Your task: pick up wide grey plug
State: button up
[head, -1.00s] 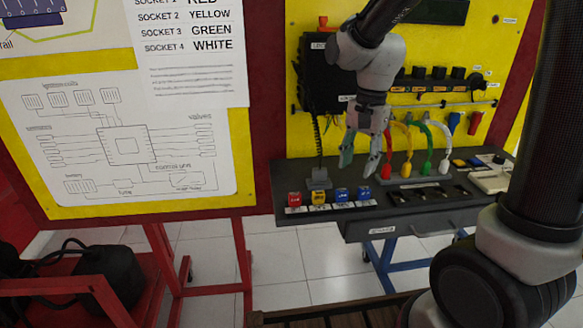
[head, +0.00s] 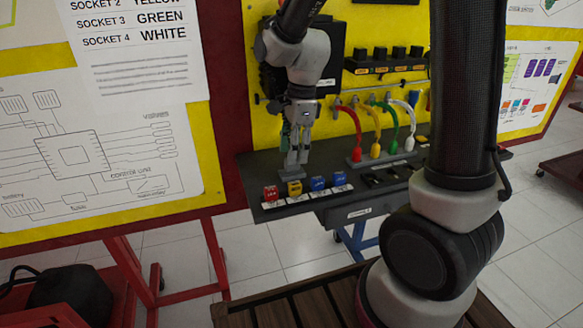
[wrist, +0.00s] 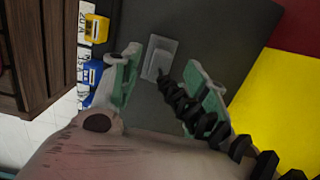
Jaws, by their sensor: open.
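The wide grey plug (wrist: 152,62) sits on the dark shelf (wrist: 215,35) in the wrist view, a flat grey block with a black coiled cable (wrist: 200,118) running from it. In the head view the plug (head: 291,173) shows just below my gripper, partly hidden by it. My gripper (head: 294,150) points down over the shelf. In the wrist view my gripper (wrist: 160,75) has its two green-padded fingers apart, with the plug beyond and between the tips. The coiled cable passes in front of the right finger. Whether the fingers touch the plug cannot be told.
Red (head: 270,193), yellow (head: 294,188) and blue (head: 318,183) blocks stand along the shelf's front edge, close to the plug. Red (head: 347,117), yellow, green and white cables hang behind to the right. A yellow panel rises at the back.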

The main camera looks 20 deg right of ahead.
aim_at(292, 167)
jog(key=f, duration=0.3)
jog(key=shift+a+f, duration=0.25)
jog(key=shift+f, duration=0.15)
jog(key=shift+c, duration=0.2)
grip_shut()
jog(key=shift+r, duration=0.1)
